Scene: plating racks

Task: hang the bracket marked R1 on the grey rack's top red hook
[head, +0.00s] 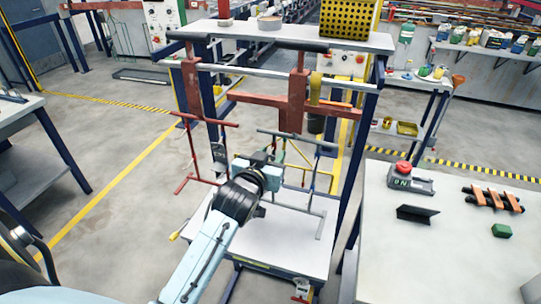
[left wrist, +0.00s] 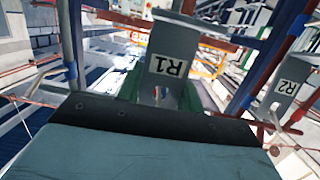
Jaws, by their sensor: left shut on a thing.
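The bracket marked R1 (left wrist: 168,65) is a grey plate with a white label, upside down in the left wrist view. My left gripper (head: 276,155) is shut on it, with green parts on both sides of the plate. In the head view the gripper hides most or all of R1. The grey rack (head: 320,222) hangs at the gripper's right, its top bar just above and beyond the gripper. I cannot make out its top red hook clearly. A bracket marked R2 (left wrist: 288,88) hangs apart from R1. My right gripper is not in view.
A red rack (head: 192,150) hangs left of the gripper, with a dark bracket (head: 218,156) beside it. A white shelf (head: 285,240) lies below. On the right-hand table (head: 440,255) are a red-button box (head: 405,175), a dark angle piece (head: 418,213) and a green block (head: 501,230).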

